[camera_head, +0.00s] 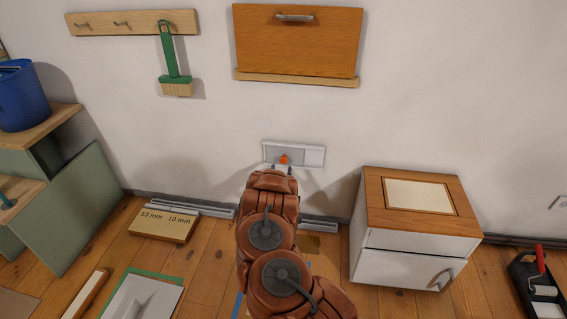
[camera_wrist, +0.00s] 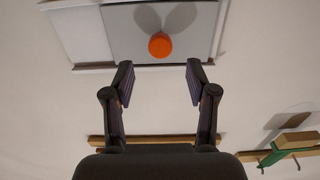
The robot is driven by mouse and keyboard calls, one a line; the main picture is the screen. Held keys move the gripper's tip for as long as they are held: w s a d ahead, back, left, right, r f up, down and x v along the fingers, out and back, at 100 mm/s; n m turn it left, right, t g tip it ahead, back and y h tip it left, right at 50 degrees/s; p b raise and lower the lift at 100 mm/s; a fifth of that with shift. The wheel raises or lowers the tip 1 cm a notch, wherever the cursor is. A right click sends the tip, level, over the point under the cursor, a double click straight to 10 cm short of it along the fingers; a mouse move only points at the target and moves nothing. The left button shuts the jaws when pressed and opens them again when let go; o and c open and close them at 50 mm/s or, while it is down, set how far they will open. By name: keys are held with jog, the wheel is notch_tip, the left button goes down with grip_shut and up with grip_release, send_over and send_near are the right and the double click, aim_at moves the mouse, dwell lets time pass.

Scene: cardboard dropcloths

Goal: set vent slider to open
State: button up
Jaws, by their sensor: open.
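The vent slider is a pale panel (camera_head: 312,156) on the wall in the head view, with a grey section and a small orange knob (camera_head: 284,159) left of its middle. In the wrist view the orange knob (camera_wrist: 160,45) sits on the grey plate (camera_wrist: 125,38), beyond my fingertips and between their lines. My gripper (camera_wrist: 158,80) is open and empty, with a wide gap between its fingers. In the head view my gripper (camera_head: 282,168) is just below the knob, and my arm hides what lies beneath it. I see no contact with the knob.
A wooden flap panel (camera_head: 297,42) with a metal handle hangs above the vent. A green brush (camera_head: 175,65) hangs on a peg rail (camera_head: 105,22). A white cabinet (camera_head: 410,255) with a wooden top stands right. The wall around the vent is clear.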

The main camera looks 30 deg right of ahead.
aim_at(283, 161)
jog(key=shift+b+x, duration=0.95)
jog(key=shift+x, duration=2.6)
grip_shut()
